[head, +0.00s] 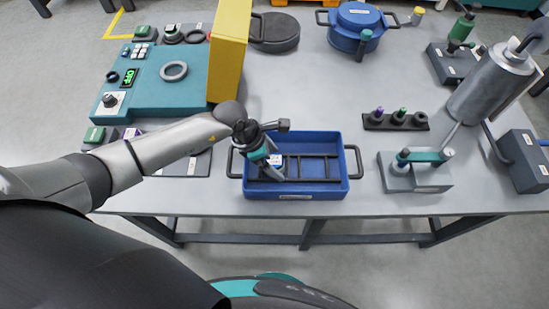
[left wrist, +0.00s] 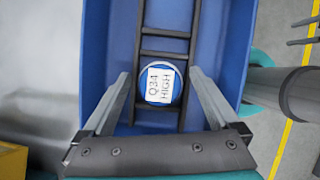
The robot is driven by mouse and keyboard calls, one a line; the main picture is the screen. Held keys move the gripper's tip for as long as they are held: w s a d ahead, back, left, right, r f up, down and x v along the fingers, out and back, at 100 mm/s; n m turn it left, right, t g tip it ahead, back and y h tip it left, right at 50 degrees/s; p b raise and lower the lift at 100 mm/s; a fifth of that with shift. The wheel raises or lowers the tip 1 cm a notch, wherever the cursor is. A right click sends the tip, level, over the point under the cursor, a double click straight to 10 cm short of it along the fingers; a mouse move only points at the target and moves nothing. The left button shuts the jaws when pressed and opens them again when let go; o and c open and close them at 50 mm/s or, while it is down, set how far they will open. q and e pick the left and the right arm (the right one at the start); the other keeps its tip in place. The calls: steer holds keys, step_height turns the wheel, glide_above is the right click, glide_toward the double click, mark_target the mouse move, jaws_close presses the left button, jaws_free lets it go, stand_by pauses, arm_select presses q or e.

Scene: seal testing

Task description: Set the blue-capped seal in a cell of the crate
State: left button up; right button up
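The blue-capped seal (left wrist: 160,84) carries a white label reading Q34 HIGH. In the left wrist view it sits between two rungs of the dark divider in the blue crate (left wrist: 223,45). In the head view the crate (head: 320,195) stands at the table's front edge, and the seal (head: 276,160) is mostly hidden by the gripper. My left gripper (left wrist: 160,73) is open, with one finger on each side of the seal and slight gaps visible. It also shows low over the crate's left part in the head view (head: 280,168). My right gripper is not in view.
A yellow block (head: 230,50) and teal test panel (head: 165,80) stand left of the crate. A grey fixture with a teal lever (head: 415,172) and a dark rack (head: 395,121) stand right. A blue pot (head: 358,27) is at the back. The table's middle is clear.

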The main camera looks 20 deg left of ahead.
arm_select(q)
steer(key=shift+a+r, duration=0.15)
steer(key=shift+r, duration=0.35)
steer(key=p+v, duration=0.1)
steer(key=v, duration=1)
steer(key=shift+p, duration=0.35)
steer(key=shift+s+a, duration=0.1)
steer(key=shift+a, duration=0.05)
